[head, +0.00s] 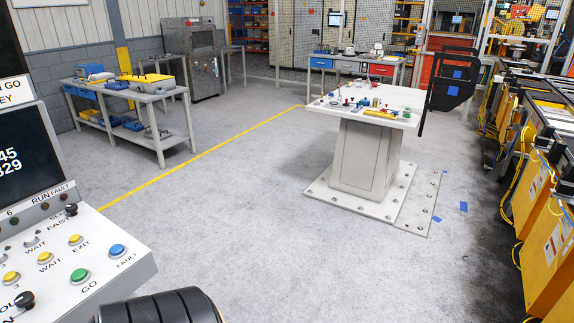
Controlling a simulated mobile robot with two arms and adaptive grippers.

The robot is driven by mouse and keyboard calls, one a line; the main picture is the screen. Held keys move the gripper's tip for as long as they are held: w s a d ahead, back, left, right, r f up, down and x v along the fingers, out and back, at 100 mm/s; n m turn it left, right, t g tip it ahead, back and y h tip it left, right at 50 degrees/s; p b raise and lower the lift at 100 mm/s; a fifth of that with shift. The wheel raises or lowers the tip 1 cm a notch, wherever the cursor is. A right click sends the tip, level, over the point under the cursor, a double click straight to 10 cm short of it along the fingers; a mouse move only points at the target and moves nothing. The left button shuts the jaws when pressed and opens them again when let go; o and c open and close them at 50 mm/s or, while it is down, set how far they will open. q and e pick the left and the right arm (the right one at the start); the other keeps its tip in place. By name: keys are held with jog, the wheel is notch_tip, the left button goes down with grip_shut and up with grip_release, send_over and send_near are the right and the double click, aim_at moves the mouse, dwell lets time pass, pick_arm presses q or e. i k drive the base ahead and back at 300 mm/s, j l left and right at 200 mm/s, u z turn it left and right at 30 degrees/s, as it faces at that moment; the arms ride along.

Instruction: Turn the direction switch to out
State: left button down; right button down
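A white control panel (110,241) fills the lower left of the head view. A black rotary knob (25,300) is at its lower left edge. Lettering beside this knob is partly cut off by the frame, with "N" readable at the end of a word. Which way the knob points is hard to tell. A second black knob (71,209) sits higher on the panel, by the word "FAST". Neither gripper's fingers are in view. A black ribbed rounded part, probably of my arm, shows at the bottom edge, just right of the panel.
Blue (118,250), green (79,275) and several yellow buttons are near the knobs. A dark screen (30,150) stands above the panel. A white pedestal table (345,112) with small parts stands beyond open floor. Yellow machines (550,240) line the right.

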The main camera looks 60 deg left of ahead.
aim_at(25, 299)
jog(key=u, duration=3.65)
